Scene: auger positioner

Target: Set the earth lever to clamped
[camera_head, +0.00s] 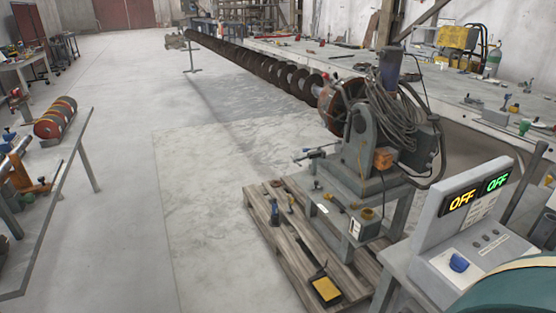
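The positioner (368,140) stands on a grey stand over a wooden pallet, with a coil of grey cable draped over it. A small lever-like part with a dark handle (315,154) sticks out at its left side. A long dark bar (525,187) leans at the right behind the control box. I cannot tell which of these, if either, is the earth lever, or whether it is clamped. The control box (468,235) has two displays, one yellow and one green, both reading OFF, and a blue knob (459,262). Neither of my grippers shows.
A long auger (265,68) runs from the positioner to the far left. The wooden pallet (262,218) carries small tools and a yellow-and-black item (326,288). Benches with tools stand left and right. A teal rounded thing (515,295) fills the lower right corner. The left-centre floor is clear.

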